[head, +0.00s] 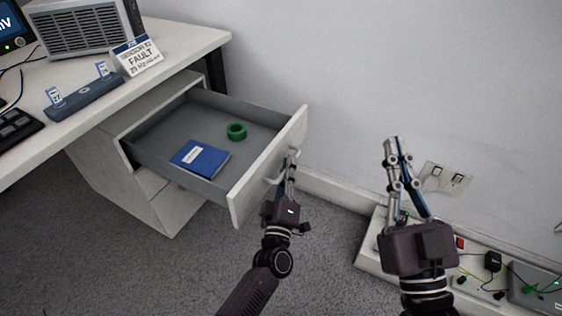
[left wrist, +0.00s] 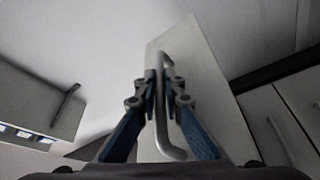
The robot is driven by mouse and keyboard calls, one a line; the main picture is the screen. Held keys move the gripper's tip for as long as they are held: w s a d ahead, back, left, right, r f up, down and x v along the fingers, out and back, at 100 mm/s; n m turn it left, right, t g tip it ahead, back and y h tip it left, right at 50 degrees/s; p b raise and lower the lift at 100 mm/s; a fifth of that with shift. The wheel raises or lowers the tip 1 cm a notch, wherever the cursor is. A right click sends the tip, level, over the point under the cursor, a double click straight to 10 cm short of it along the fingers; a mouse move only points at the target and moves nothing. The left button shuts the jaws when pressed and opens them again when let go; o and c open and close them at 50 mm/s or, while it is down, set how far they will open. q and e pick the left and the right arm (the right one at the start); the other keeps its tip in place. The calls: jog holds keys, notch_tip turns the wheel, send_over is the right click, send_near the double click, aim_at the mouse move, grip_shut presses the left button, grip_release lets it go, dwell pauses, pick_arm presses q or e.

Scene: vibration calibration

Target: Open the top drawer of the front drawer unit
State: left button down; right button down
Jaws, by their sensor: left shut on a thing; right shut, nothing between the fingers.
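The front drawer unit (head: 150,197) is white and stands under the desk. Its top drawer (head: 180,117) is pulled well out, showing a grey inside with a blue notebook (head: 200,157) and a green ring-shaped roll (head: 236,131). My left gripper (head: 289,165) is at the outer face of the drawer front, shut on the drawer handle (head: 272,180). In the left wrist view the fingers close around the bar handle (left wrist: 174,135). My right gripper (head: 391,141) is shut and empty, raised to the right of the drawer, in front of the wall.
A low white ledge (head: 372,253) with cables and devices lies at the lower right, below a wall socket (head: 445,179).

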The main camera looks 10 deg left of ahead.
pick_arm(q)
jog(key=shift+s+f, duration=0.1)
jog(key=c, duration=2.3)
grip_release()
jog(key=v, duration=1.2)
jog(key=shift+d, duration=0.1)
